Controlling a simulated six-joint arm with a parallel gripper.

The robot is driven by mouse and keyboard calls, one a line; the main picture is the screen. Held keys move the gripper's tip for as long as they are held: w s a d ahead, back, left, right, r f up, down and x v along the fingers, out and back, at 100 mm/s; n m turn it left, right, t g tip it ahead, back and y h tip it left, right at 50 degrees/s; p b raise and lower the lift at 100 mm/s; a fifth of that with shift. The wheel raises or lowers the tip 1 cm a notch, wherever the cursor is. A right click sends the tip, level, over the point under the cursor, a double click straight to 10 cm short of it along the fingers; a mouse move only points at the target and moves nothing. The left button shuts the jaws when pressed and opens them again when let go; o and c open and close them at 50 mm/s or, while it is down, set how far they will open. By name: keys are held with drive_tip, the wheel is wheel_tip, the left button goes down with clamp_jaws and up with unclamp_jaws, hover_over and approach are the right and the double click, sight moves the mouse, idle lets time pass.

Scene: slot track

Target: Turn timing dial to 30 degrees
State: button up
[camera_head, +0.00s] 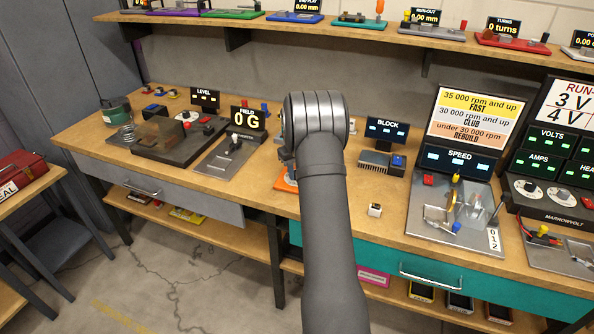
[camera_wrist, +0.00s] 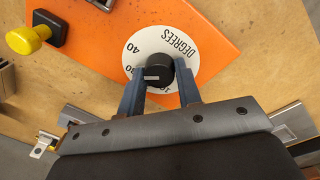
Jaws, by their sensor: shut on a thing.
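The timing dial is a black knob (camera_wrist: 156,70) on a round white scale plate (camera_wrist: 183,48) marked DEGREES, with 40 and other numbers partly hidden. It sits on an orange base (camera_wrist: 222,25) in the wrist view. My gripper (camera_wrist: 159,90) is shut on the black knob, with one blue-grey finger on each side of it. A light mark on the knob's face shows near a number at the left that ends in 0. The fingers hide the lower part of the scale. In the head view my arm covers the dial, and only an edge of the orange base (camera_head: 285,181) shows.
A BLOCK display (camera_head: 387,130) with a finned block (camera_head: 378,163) stands to the right on the bench.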

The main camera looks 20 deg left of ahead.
drive_tip(key=shift+r+n, duration=0.1)
drive_tip(key=shift+n, duration=0.5)
drive_tip(key=o, duration=1)
drive_tip(key=shift+c, duration=0.2)
wheel_tip(320, 180, up, 17)
drive_tip(key=s, duration=0.1)
drive_tip(key=shift+a+r, duration=0.15)
drive_tip(key=shift+a, duration=0.15)
drive_tip(key=f, duration=1.1)
drive_tip(key=w+f, duration=0.1)
drive_tip(key=f, duration=0.5)
drive_tip(key=shift+d+f, duration=0.25)
drive_tip(key=shift+d, duration=0.05)
